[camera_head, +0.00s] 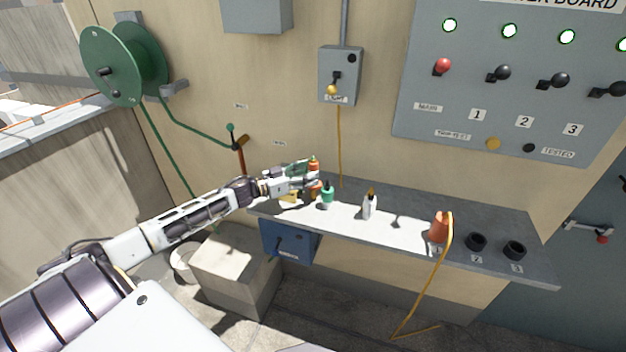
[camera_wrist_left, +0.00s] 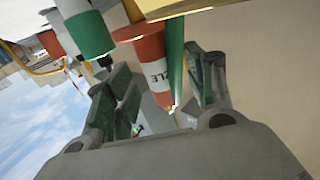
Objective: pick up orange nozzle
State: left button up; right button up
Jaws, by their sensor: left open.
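The orange nozzle (camera_head: 313,166) stands at the left end of the grey shelf (camera_head: 420,203). Its lower part is partly hidden by my left gripper (camera_head: 310,184) in the head view. In the left wrist view, which looks tilted over, the nozzle (camera_wrist_left: 152,65) carries a pale label ending in "LE". It lies between the two open dark-green-padded fingers of my left gripper (camera_wrist_left: 163,100). I cannot tell whether either finger touches it. My right gripper is not in view.
An orange plug-like piece (camera_head: 439,228) with a yellow cable and two black sockets (camera_head: 476,241) follow. A lever (camera_head: 239,148) is on the wall behind; a blue box (camera_head: 289,243) hangs below.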

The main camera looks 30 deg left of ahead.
pick_arm(q)
jog(key=shift+x, duration=1.1)
jog(key=shift+w+d, duration=0.1)
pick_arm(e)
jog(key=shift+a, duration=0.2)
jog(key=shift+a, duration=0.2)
pick_arm(q)
jog(key=c, duration=0.8)
grip_shut()
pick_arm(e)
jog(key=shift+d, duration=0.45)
pick_arm(q)
jog(key=shift+r, duration=0.15)
